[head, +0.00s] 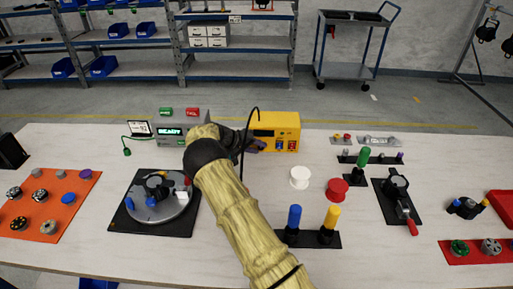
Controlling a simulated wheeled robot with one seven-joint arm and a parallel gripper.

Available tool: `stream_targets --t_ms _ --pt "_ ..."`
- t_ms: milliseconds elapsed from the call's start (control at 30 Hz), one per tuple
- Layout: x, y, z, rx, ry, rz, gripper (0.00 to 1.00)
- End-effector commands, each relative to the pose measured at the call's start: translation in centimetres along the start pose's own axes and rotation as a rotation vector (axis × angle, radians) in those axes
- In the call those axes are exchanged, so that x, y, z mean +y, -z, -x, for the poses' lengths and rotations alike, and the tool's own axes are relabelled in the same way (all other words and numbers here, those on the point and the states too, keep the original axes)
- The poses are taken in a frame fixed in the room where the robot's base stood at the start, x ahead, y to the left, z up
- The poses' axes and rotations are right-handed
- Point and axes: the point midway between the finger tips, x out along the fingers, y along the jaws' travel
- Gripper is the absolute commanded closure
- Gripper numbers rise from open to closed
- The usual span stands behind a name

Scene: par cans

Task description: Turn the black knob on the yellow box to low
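The yellow box (285,120) stands near the back edge of the table. Its front shows a small dark display and red and blue parts low on the right. My arm, in a tan sleeve, reaches from the bottom of the view to the box. My gripper (257,145) is at the lower left of the box's front. The black knob cannot be made out; that part of the front is covered by my gripper and wrist. Whether the fingers are open, shut or touching the knob is too small and hidden to tell.
A grey box (172,126) reading READY stands left of the yellow box. A turntable (158,196) on a black mat lies left of my arm. White (299,178) and red (337,188) round pieces and upright blue (294,217) and yellow (331,218) handles stand to its right.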

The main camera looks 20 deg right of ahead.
Motion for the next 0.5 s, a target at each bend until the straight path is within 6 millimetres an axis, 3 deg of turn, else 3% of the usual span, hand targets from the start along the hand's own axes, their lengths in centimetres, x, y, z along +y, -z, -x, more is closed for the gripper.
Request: stream_targets --t_ms 333,500 --pt "0.0 0.0 0.1 -0.001 0.000 0.000 0.56" --pt "0.0 0.0 1.1 0.000 0.000 -0.001 0.56"
